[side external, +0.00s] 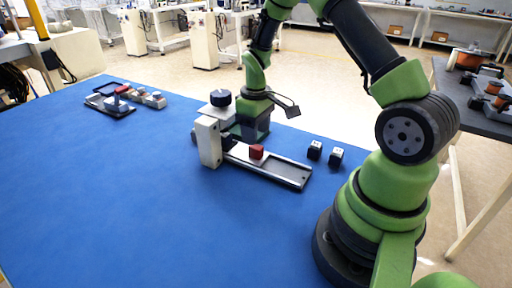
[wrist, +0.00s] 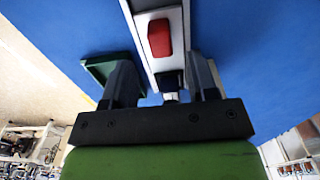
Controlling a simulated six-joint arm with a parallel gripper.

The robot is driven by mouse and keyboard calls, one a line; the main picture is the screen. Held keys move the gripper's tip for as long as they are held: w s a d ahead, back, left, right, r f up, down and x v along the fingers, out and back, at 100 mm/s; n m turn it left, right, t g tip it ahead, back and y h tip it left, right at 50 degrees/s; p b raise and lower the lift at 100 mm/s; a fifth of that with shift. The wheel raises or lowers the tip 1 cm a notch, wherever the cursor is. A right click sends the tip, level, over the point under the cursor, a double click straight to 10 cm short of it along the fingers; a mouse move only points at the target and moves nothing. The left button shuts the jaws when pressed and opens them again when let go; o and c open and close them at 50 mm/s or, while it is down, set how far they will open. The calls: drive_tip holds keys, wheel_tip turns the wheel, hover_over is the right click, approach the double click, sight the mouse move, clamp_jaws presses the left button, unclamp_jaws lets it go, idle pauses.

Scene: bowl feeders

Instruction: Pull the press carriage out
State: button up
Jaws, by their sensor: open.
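The press (side external: 209,142) stands on the blue table with a white upright and a black knob (side external: 220,97) on top. A low light-edged rail (side external: 285,172) runs from it toward the lower right. A red block (side external: 256,152) sits on the rail close to the upright; it also shows in the wrist view (wrist: 159,38). A small black piece (wrist: 170,80) lies on the rail line below it; I cannot tell whether it is the carriage's handle. My gripper (wrist: 163,80) is open, its fingers apart to either side of that piece. In the side view the fingertips are hard to make out.
Two small dark blocks (side external: 325,153) stand right of the rail. A small fixture (side external: 112,104) with parts sits at the far left. The table's front left is clear.

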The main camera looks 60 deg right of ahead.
sight(257, 148)
wheel_tip(257, 148, down, 6)
drive_tip(key=shift+r, duration=0.25)
drive_tip(key=shift+s, duration=0.1)
clamp_jaws()
